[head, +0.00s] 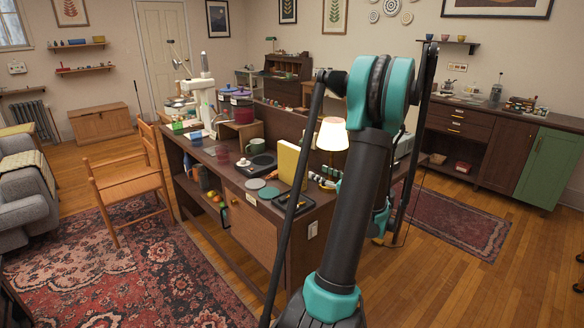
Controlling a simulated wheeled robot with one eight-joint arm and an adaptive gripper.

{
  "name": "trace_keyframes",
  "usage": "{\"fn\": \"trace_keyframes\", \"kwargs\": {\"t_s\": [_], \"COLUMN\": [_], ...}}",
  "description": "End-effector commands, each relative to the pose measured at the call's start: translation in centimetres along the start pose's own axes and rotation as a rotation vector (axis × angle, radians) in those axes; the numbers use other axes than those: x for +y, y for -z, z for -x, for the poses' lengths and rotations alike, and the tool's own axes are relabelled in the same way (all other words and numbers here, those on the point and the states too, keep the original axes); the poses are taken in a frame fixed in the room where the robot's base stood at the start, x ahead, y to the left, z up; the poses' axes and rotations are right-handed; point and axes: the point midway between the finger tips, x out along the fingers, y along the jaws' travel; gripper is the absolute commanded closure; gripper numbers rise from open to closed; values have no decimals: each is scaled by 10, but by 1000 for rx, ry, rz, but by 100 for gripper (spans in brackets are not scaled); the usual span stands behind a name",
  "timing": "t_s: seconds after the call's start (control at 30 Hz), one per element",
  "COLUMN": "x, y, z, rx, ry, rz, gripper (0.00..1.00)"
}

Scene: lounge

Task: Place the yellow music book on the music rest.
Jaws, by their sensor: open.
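A yellow, flat, upright thing (287,162), which looks like the yellow music book, stands on the long brown desk (258,196) in the middle of the view. It is between a dark round-topped device and the lit lamp. I cannot make out a music rest for certain. My arm rises in the right foreground and covers part of the desk's right end.
A cabinet (490,140) lines the right wall. Wood floor is clear at right.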

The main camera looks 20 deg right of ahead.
Motion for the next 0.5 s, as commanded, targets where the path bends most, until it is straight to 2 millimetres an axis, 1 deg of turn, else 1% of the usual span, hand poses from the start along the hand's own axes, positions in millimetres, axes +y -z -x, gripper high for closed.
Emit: {"fn": "trace_keyframes", "kwargs": {"t_s": [0.07, 0.17, 0.5], "x": [-4, -4, -4], "y": [-1, -2, -3], "z": [-2, -15, -83], "rx": [-13, -15, -13], "ry": [6, 4, 2], "rz": [-18, -22, -19], "gripper": [48, 48, 48]}}
